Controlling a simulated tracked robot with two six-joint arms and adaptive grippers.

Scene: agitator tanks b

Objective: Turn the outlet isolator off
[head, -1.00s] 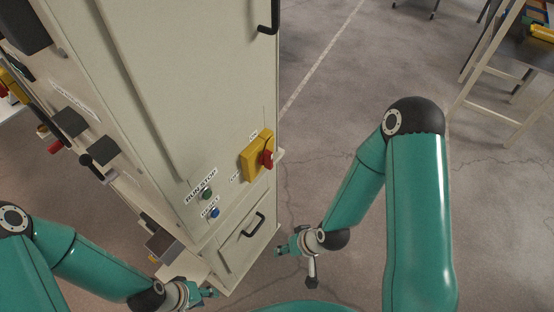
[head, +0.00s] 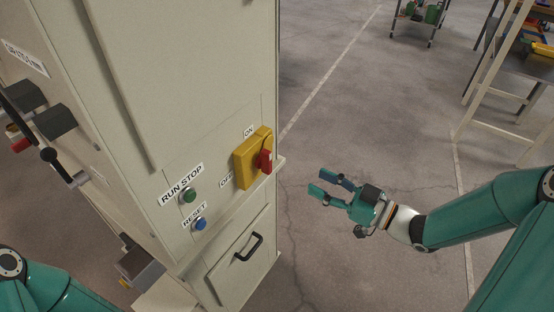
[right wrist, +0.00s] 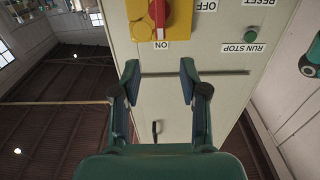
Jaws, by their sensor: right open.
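The outlet isolator is a yellow box (head: 249,160) with a red handle (head: 264,161) on the pale cabinet's front, between the ON and OFF labels. In the right wrist view, which is upside down, the red handle (right wrist: 159,13) points towards the ON label (right wrist: 162,45); its far end is cut off by the frame. My right gripper (head: 320,182) is open and empty, to the right of the isolator and apart from it. Its spread fingers (right wrist: 160,75) face the cabinet. My left arm shows at the lower left, but its gripper is out of view.
A green RUN STOP button (head: 189,195) and a blue RESET button (head: 200,223) sit left of the isolator. A black drawer handle (head: 249,247) is below. A black lever (head: 50,155) is on the cabinet's left side. The floor right of the cabinet is clear.

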